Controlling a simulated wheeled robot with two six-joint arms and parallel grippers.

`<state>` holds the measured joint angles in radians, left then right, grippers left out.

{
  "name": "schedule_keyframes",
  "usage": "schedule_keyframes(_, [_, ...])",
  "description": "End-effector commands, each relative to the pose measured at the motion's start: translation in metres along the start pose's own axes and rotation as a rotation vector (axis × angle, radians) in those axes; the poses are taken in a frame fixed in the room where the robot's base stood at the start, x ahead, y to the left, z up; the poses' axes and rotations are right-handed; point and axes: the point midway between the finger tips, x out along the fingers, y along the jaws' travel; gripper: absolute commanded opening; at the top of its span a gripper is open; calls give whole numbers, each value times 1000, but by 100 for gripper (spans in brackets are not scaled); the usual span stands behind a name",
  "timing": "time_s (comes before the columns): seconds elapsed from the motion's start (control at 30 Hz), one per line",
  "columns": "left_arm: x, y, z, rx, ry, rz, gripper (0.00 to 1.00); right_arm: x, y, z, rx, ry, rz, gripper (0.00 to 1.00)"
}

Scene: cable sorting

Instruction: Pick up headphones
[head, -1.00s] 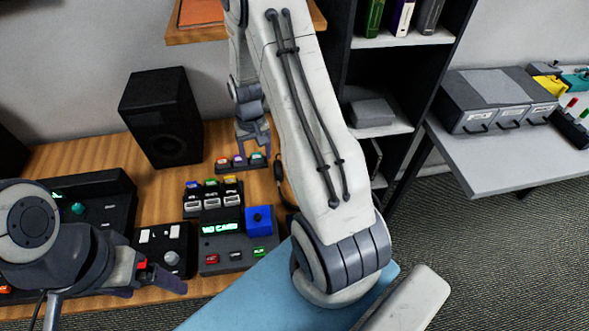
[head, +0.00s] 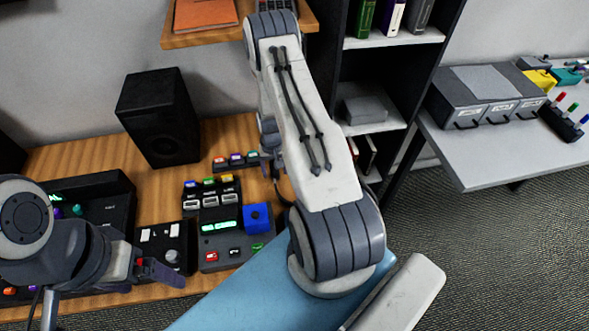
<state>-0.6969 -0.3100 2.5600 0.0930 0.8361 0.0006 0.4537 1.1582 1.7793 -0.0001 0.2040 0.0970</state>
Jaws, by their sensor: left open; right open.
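No headphones can be clearly made out in the head view. A dark curved cord-like piece (head: 279,186) shows on the wooden desk beside my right arm, partly hidden by it, and I cannot tell what it belongs to. My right gripper (head: 264,162) is open, low over the desk at the right end of the small button strip, and mostly hidden behind my arm. My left gripper (head: 160,271) is open and empty at the lower left, in front of the desk consoles.
The wooden desk (head: 75,157) holds a black speaker (head: 158,117), a button strip (head: 236,160), a control box with a blue block (head: 257,217), and consoles at left. A shelf with an orange folder (head: 206,14) hangs above. A grey table (head: 490,165) stands at right.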

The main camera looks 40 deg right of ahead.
Motion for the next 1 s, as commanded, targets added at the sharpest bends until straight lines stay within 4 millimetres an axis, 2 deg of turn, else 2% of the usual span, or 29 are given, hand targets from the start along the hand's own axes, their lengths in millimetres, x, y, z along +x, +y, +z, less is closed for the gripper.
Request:
schedule_keyframes(0.17, [-5, 0, 0, 0, 0, 0, 94, 16, 0, 0, 0, 0, 0, 72])
schedule_keyframes(0.4, [-4, 0, 0, 0, 0, 0, 94, 18, 0, 0, 0, 1, 0, 72])
schedule_keyframes(0.47, [-4, 0, 0, 0, 0, 0, 94, 18, 0, 0, 0, 0, 0, 53])
schedule_keyframes(0.6, [-4, 0, 0, 0, 0, 0, 94, 18, 0, 0, 0, 0, 0, 0])
schedule_keyframes(1.0, [-4, 0, 0, 0, 0, 0, 94, 16, 0, 0, -1, 1, 0, 0])
